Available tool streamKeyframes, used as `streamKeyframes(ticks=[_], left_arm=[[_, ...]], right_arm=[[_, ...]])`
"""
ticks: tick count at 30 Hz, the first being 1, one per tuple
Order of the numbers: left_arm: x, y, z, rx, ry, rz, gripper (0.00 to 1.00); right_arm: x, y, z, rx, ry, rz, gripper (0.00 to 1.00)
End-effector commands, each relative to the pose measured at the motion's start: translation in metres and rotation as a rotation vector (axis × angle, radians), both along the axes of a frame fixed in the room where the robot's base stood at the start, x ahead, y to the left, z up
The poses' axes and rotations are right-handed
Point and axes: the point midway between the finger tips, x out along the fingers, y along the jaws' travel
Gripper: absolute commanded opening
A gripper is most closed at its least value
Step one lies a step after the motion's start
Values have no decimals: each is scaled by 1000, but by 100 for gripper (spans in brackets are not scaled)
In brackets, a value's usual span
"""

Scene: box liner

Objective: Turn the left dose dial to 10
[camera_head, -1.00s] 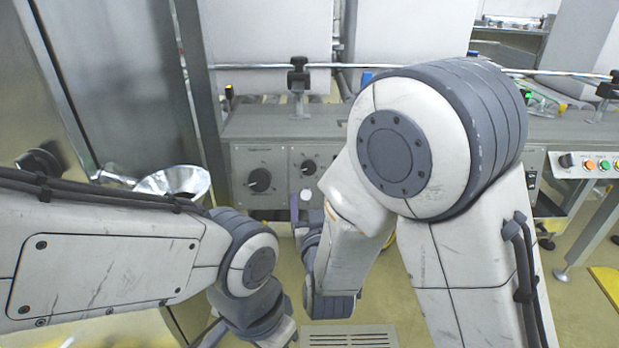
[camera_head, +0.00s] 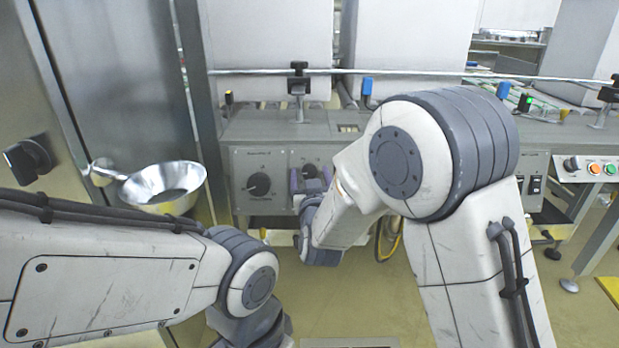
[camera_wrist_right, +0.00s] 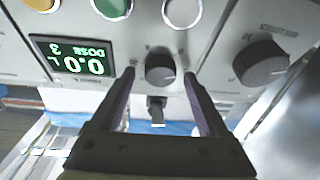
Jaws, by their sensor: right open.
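The front panel (camera_head: 285,199) holds a large black dial (camera_head: 258,184) at left and a smaller dark dial (camera_head: 309,171) to its right. My right gripper (camera_head: 310,179) is open in front of the smaller dial. In the right wrist view, which looks upside down, the smaller dial (camera_wrist_right: 160,68) shows between the open fingertips (camera_wrist_right: 158,72), with a gap on each side. The large dial (camera_wrist_right: 262,62) is at right there. A green display (camera_wrist_right: 72,57) at left reads DOSE and 0.0. My left gripper is not in view.
A metal funnel bowl (camera_head: 165,188) stands left of the panel. Round buttons (camera_wrist_right: 112,8) lie beyond the smaller dial in the wrist view. A rail (camera_head: 420,72) with clamps runs above the panel. A button box (camera_head: 590,168) is at right.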

Motion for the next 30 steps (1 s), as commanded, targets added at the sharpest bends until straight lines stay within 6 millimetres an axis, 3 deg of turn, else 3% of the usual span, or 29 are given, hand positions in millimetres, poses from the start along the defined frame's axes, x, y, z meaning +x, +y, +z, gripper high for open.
streamKeyframes(ticks=[3, 9, 20, 30], left_arm=[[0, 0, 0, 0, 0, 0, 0], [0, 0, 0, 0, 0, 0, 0], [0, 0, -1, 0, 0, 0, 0], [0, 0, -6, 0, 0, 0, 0]], right_arm=[[0, 0, 0, 0, 1, 0, 78], [0, 0, 0, 0, 1, 0, 2], [-1, 1, -1, 44, 1, -14, 0], [-1, 3, -2, 265, 2, -91, 0]])
